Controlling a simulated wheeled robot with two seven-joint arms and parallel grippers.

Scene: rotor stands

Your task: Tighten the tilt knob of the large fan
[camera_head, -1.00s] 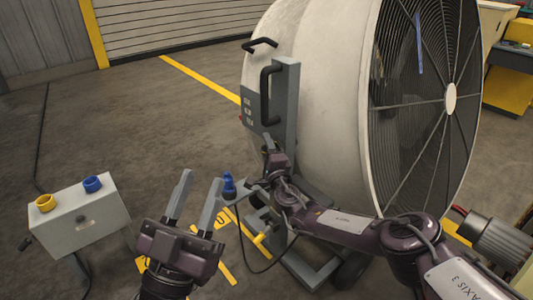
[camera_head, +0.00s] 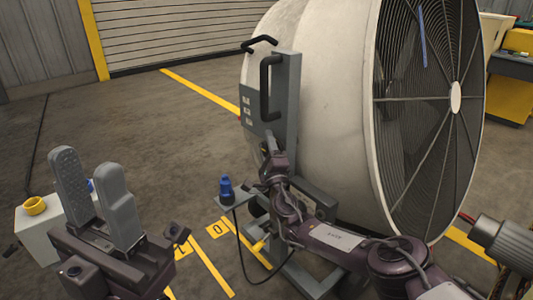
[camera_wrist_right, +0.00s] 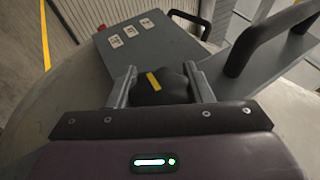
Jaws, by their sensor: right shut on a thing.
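The large fan (camera_head: 325,100) is a pale drum with a dark wire grille, standing on a grey frame. Its tilt knob (camera_wrist_right: 162,84) is black with a yellow bar, below a grey plate. My right gripper (camera_wrist_right: 163,88) has a finger on each side of the knob and is shut on it. In the head view my right gripper (camera_head: 270,143) is at the side of the fan's frame and hides the knob. My left gripper (camera_head: 88,168) is open and empty at the lower left, its fingers pointing up, away from the fan.
A white box (camera_head: 38,240) with a yellow socket (camera_head: 35,206) stands behind my left gripper, partly hidden. A blue plug (camera_head: 226,188) with a black cable sits on a small bracket by the fan. A grey motor (camera_head: 505,245) is at the right.

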